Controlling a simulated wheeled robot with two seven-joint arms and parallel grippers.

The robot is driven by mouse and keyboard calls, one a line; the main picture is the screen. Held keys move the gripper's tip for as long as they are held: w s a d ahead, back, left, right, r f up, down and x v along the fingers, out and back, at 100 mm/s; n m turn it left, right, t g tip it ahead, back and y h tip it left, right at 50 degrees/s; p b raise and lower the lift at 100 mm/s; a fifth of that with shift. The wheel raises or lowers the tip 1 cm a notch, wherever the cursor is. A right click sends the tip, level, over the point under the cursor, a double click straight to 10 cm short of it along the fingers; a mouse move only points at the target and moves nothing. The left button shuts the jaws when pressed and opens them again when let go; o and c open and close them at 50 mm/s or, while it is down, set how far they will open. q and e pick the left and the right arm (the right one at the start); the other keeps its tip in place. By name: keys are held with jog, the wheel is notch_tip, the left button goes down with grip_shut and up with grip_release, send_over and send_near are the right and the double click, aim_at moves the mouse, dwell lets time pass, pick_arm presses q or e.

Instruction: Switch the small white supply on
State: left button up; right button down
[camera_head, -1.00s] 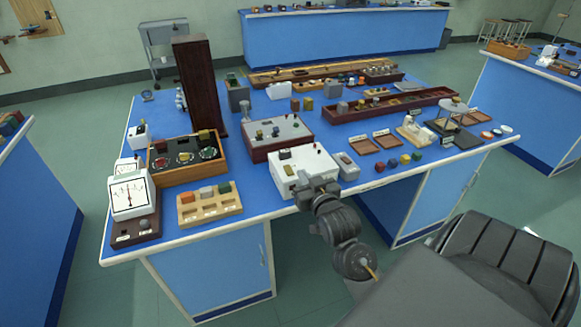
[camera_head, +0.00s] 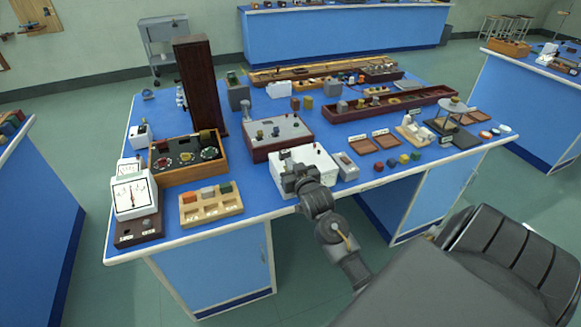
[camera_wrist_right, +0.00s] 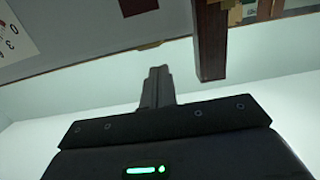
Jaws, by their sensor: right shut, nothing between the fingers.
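The small white supply (camera_head: 322,160) is a low white box at the front edge of the blue bench. My right gripper (camera_head: 290,176) is over its left front part and hides most of its top, including the switch. I cannot tell whether the gripper touches it. In the right wrist view the fingers (camera_wrist_right: 157,85) are together with nothing between them. Beyond them are a pale panel with printed digits and a dark red post (camera_wrist_right: 210,45); I cannot tell which objects these are. My left gripper is not in view.
A larger grey-topped supply (camera_head: 278,133) in a dark red case stands just behind. A small grey box (camera_head: 347,168) is close on the right. A wooden block tray (camera_head: 210,203) and a white meter (camera_head: 132,196) stand to the left. A tall dark board (camera_head: 198,85) rises behind.

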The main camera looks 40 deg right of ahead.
jog(key=shift+w+f, duration=0.1)
jog(key=shift+f, duration=0.85)
jog(key=shift+r+p, duration=0.15)
jog(key=shift+p, duration=0.15)
jog(key=shift+w+g+p, duration=0.1)
jog(key=shift+g+p, duration=0.3)
jog(key=shift+p, duration=0.8)
jog(key=shift+f+b, duration=0.35)
jog(key=r+p, duration=0.5)
jog(key=shift+w+d, duration=0.15)
jog(key=shift+w, duration=0.1)
jog(key=shift+s+a+f+b, duration=0.15)
jog(key=shift+s+b, duration=0.25)
jog(key=shift+s, duration=0.05)
jog(key=shift+s+a+f+b, duration=0.15)
jog(key=shift+s+b, duration=0.2)
jog(key=shift+s, duration=0.05)
jog(key=s+a+r+b, duration=0.1)
jog(key=s+a+r, duration=0.1)
jog(key=s, duration=0.5)
jog(key=shift+a+r, duration=0.2)
jog(key=shift+r, duration=0.55)
